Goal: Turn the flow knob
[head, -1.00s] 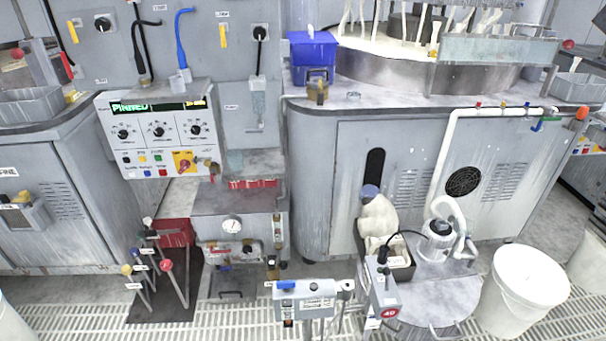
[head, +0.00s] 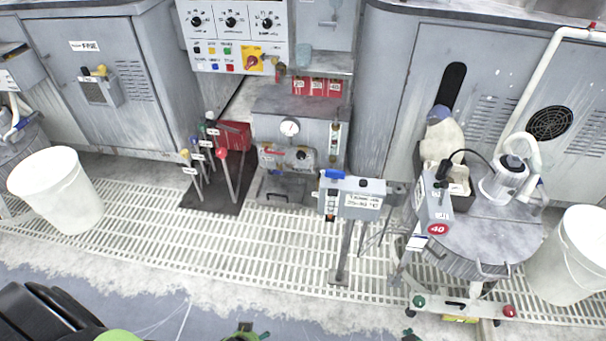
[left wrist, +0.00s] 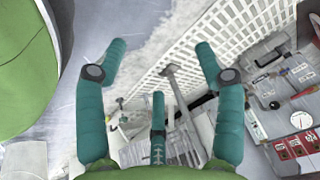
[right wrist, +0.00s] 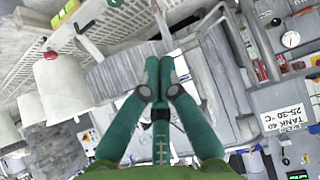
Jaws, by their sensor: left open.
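No label reading "flow" is legible, so I cannot tell which knob is the flow knob. Three black dials show on the control panel (head: 231,52).
A labelled stand (head: 357,198) with a blue handle rises from the grating in front of the cabinet. Colored levers (head: 222,155) stand at its left.

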